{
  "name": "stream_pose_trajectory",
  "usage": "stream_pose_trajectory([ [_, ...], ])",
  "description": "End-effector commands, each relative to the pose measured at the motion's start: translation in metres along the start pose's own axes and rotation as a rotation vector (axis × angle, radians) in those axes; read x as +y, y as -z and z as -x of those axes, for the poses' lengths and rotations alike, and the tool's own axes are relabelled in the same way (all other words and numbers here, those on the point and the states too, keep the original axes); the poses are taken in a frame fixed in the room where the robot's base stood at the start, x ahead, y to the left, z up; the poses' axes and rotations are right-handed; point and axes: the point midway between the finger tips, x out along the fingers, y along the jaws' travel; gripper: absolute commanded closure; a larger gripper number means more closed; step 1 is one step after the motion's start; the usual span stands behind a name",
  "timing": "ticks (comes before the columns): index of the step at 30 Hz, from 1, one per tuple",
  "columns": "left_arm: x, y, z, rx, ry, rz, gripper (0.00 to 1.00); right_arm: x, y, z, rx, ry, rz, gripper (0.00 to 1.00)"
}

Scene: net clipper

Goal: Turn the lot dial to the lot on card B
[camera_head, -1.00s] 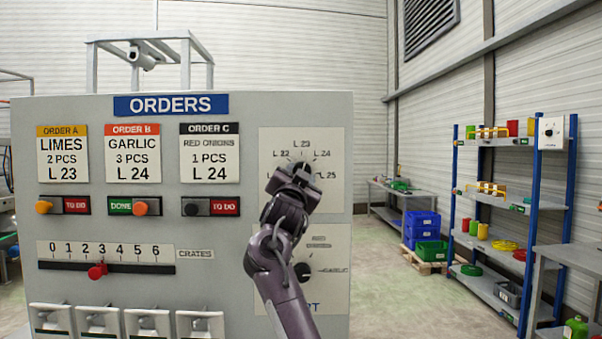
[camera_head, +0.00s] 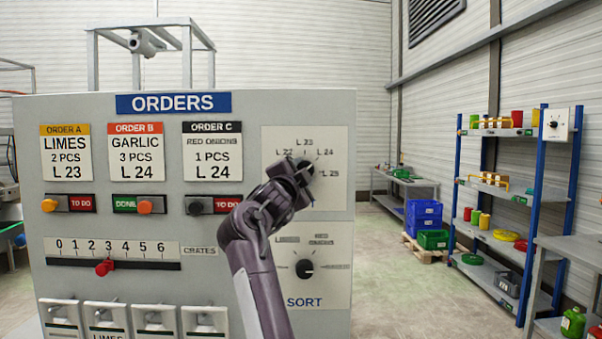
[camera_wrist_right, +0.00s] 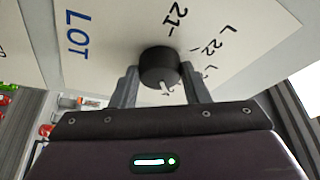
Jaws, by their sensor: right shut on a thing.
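The ORDERS panel carries card B (camera_head: 136,157), which reads GARLIC, 3 PCS, L 24. The lot dial (camera_head: 306,163) is a dark round knob at the panel's upper right, with L 22, L 23, L 24 and L 25 printed around it. My right gripper (camera_head: 300,172) is at the dial and covers part of it. In the right wrist view, the fingers are shut on the black dial (camera_wrist_right: 159,66), one on each side. Its white pointer line points toward the gripper, down and slightly right; the label there is hidden. My left gripper is out of view.
The SORT knob (camera_head: 304,268) sits below the lot dial. Card A (camera_head: 66,158) and card C (camera_head: 212,156) flank card B, with status sliders beneath. The crates slider (camera_head: 104,267) is lower left. Blue shelves (camera_head: 500,190) stand far right.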

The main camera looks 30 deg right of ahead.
Motion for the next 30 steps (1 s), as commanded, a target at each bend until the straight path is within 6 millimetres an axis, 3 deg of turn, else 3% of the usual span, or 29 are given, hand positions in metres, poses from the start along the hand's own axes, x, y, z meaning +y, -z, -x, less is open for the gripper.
stream_pose_trajectory([
  [10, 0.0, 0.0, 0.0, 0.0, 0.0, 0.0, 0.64, 0.0, 0.002, 0.0, 0.003, 0.0, -0.003, 0.81],
  [11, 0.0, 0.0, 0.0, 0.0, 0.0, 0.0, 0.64, 0.0, 0.002, 0.0, 0.003, 0.0, -0.003, 0.55],
  [15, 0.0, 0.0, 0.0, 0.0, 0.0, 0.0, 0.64, 0.0, 0.001, 0.0, 0.003, 0.0, -0.003, 0.37],
  [24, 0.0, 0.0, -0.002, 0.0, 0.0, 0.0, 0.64, 0.001, 0.0, 0.002, 0.001, 0.0, -0.002, 0.37],
  [30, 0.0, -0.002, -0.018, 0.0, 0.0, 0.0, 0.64, 0.003, -0.002, 0.03, -0.001, 0.002, -0.006, 0.37],
])
